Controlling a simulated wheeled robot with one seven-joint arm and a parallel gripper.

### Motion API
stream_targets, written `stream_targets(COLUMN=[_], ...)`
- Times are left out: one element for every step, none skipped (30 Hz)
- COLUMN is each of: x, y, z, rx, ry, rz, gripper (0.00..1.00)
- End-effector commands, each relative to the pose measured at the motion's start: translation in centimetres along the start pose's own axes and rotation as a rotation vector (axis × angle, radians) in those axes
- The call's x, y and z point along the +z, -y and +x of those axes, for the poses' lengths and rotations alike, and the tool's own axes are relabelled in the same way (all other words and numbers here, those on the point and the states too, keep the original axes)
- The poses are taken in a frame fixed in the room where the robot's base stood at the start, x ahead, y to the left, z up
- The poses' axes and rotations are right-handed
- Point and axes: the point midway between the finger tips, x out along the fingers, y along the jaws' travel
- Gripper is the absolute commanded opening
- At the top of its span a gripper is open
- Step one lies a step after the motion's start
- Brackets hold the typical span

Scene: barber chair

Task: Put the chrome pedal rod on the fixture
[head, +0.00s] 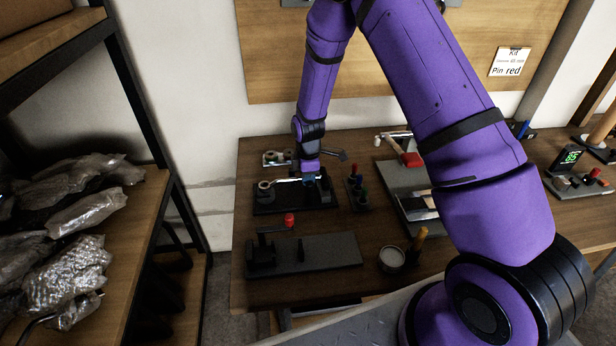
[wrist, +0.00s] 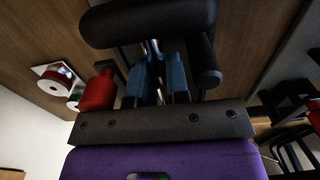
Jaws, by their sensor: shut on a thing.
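My gripper (head: 310,178) is low over the back of the table, pointing down, above the right part of a black base (head: 295,203) that looks like the fixture. A thin chrome rod (head: 287,181) runs level from a pale ring at the base's left end to my gripper. In the wrist view my blue fingers (wrist: 160,82) are shut on a narrow shiny piece (wrist: 153,48), which appears to be the chrome pedal rod. Black cylindrical parts (wrist: 150,20) lie just beyond the fingertips. Whether the rod rests on the base or hangs just above it, I cannot tell.
A metal part (head: 275,158) lies behind the base. A small block with coloured pegs (head: 357,194) stands close on the right. A dark plate with a red-knobbed lever (head: 305,252) is in front, beside a round cup (head: 391,259). A grey, red-handled device (head: 405,178) stands farther right.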

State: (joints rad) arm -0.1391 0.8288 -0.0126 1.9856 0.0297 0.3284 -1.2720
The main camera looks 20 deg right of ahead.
Motion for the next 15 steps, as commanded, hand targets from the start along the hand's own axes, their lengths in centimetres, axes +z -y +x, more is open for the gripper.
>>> stream_targets(x=[-0.02,-0.01,-0.01,-0.01,-0.01,-0.01,0.00,0.00,0.00,-0.01,-0.01,-0.01,-0.01,-0.01,0.00], y=[-0.06,-0.06,-0.05,-0.05,-0.04,-0.04,-0.03,-0.03,-0.03,-0.03,-0.03,-0.03,-0.02,-0.01,0.00], z=[-0.08,-0.10,-0.10,-0.09,-0.09,-0.05,0.01,0.09,0.20,0.28,0.36,0.46,0.55,0.64,0.76], rx=[0.002,0.002,0.002,0.002,0.001,0.001,0.001,0.001,0.001,0.001,0.001,0.001,0.000,0.000,0.000], ry=[-0.001,-0.001,-0.001,-0.001,-0.001,-0.001,-0.001,0.000,-0.001,-0.001,-0.001,-0.001,-0.001,-0.001,-0.001], rz=[0.000,0.000,0.000,0.000,0.000,0.000,0.000,0.000,0.000,0.001,0.001,0.001,0.001,0.001,0.001], gripper=[0.00,0.00,0.00,0.00,0.00,0.00,0.00,0.00,0.00,0.00,0.00,0.00,0.00,0.00,0.00])
